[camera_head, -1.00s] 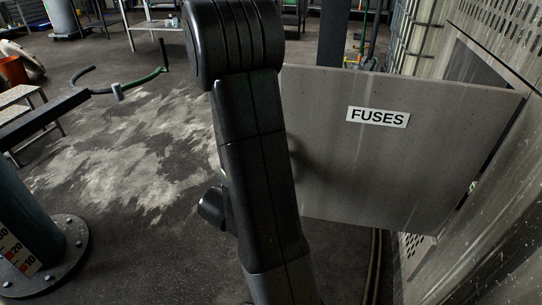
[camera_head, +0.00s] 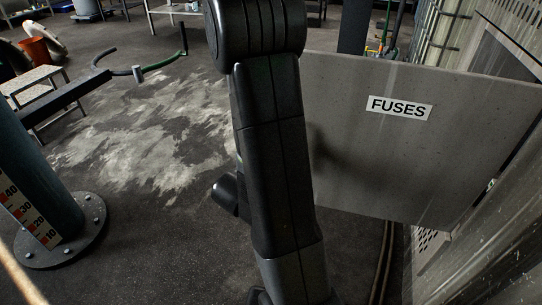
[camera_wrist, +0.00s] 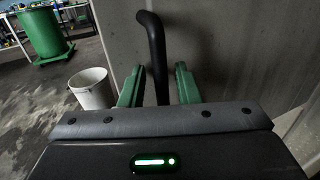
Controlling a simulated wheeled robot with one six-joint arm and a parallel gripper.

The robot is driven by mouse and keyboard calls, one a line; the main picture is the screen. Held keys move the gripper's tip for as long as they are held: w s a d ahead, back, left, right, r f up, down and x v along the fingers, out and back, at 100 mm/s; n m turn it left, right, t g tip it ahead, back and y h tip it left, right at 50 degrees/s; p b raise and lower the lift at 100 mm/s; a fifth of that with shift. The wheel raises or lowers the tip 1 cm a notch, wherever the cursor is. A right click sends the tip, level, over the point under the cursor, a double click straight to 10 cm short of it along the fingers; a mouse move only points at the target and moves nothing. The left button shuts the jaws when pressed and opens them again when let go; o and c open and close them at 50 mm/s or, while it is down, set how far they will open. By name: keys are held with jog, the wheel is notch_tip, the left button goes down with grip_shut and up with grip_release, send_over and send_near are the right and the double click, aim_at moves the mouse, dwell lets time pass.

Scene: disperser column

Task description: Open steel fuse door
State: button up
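The grey steel fuse door (camera_head: 390,150) with a white FUSES label (camera_head: 399,108) stands swung out from the cabinet wall (camera_head: 500,190) at the right of the head view. In the wrist view, a black bent handle (camera_wrist: 153,50) stands out from the grey door panel (camera_wrist: 220,50). My gripper (camera_wrist: 158,88) has green fingers, one on each side of the handle's lower part. Gaps show between the fingers and the handle, so it looks open around it. In the head view my arm hides the door's left edge and the handle.
A blue-grey column (camera_head: 40,190) with a scale and bolted base stands at the left. A bench (camera_head: 40,90) and a green-handled bar (camera_head: 150,68) lie beyond it. The middle floor is clear. A white bucket (camera_wrist: 92,90) and green drum (camera_wrist: 42,35) show in the wrist view.

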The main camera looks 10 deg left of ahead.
jog(key=p+v, duration=0.1)
jog(key=v, duration=1.2)
dwell(0.4)
dwell(0.5)
jog(key=x, duration=0.9)
jog(key=shift+b, duration=0.35)
dwell(0.7)
jog(key=shift+v, duration=4.65)
jog(key=shift+x, duration=6.95)
